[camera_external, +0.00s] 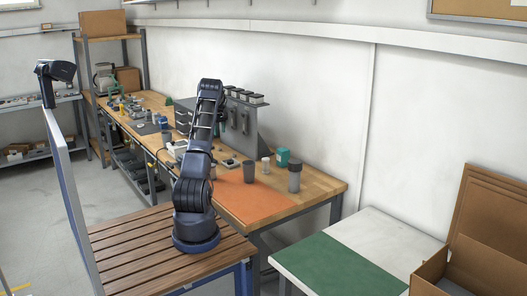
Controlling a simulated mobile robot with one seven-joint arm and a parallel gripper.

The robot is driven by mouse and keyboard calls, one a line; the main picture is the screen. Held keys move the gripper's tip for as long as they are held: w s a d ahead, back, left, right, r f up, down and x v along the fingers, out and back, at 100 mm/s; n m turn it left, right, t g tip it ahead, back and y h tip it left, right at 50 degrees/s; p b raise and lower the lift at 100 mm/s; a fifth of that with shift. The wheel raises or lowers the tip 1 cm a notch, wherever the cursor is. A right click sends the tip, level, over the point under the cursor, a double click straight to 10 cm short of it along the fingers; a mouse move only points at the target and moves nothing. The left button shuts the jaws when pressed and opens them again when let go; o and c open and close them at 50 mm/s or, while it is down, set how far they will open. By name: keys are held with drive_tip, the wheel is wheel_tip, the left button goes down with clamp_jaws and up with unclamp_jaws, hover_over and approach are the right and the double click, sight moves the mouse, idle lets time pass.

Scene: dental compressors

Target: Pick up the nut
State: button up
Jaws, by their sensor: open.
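I cannot make out a nut for certain; the parts on the wooden workbench (318,187) are very small in this view. A small dark part with a light top (230,162) lies on the bench just right of my arm, too small to identify. My arm rises from the slatted wooden platform in front of the bench and hides part of the bench behind it. My gripper cannot be made out; it seems hidden behind my arm links.
An orange mat (258,203) covers the bench's near part. A dark cup (249,171), a grey jar (294,177), a small white-topped part (266,165) and a teal box (282,156) stand near it. A grey tool panel (243,122) rises behind. The mat's front is clear.

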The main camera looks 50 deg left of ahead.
sight(220, 149)
drive_tip(key=shift+s+f, duration=0.1)
drive_tip(key=shift+f, duration=5.45)
drive_tip(key=c, duration=1.1)
